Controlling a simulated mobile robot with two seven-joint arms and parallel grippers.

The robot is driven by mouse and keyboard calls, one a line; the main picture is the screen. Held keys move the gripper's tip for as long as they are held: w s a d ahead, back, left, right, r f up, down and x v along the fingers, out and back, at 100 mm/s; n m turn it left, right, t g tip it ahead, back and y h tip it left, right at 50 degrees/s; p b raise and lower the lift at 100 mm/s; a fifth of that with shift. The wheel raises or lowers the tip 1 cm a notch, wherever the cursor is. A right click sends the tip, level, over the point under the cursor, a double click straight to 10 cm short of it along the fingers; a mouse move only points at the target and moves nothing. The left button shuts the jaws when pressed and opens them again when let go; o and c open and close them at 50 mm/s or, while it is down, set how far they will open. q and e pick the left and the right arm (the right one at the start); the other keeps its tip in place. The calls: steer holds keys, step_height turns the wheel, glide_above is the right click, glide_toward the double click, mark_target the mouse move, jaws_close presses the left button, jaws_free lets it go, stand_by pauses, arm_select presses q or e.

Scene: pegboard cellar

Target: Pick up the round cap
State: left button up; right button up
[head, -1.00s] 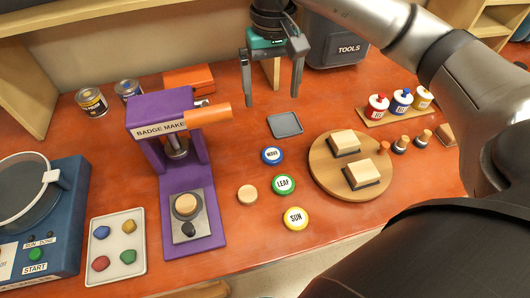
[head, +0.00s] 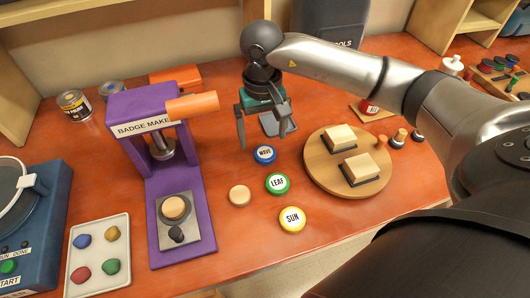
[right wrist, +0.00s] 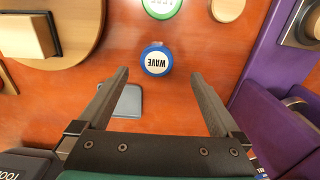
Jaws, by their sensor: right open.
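A plain tan round cap (head: 240,195) lies on the orange table, left of three labelled round badges. It shows at the top edge of the right wrist view (right wrist: 228,8). A similar tan disc (head: 174,208) sits on the base of the purple badge maker (head: 180,178). My right gripper (head: 262,140) points down, open and empty, above the table behind the blue WAVE badge (head: 264,155). In the right wrist view the WAVE badge (right wrist: 157,60) shows between and just beyond the fingertips (right wrist: 160,73). My left gripper is out of view.
The green LEAF (head: 277,184) and yellow SUN (head: 292,219) badges lie right of the cap. A round wooden board (head: 325,183) with two blocks stands further right. A grey tray (right wrist: 125,102) lies beneath the gripper. A white tray (head: 99,254) with coloured lumps is front left.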

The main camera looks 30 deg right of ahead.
mark_target(265, 153)
steer(key=shift+d+f, duration=0.15)
steer(key=shift+f, duration=1.25)
steer(key=shift+d+f, duration=0.1)
steer(key=shift+f, duration=1.25)
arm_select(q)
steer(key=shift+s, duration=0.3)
arm_select(e)
steer(key=shift+c, duration=0.2)
steer(key=c, duration=1.3)
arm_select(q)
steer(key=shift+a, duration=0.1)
arm_select(e)
steer(key=shift+r, duration=0.1)
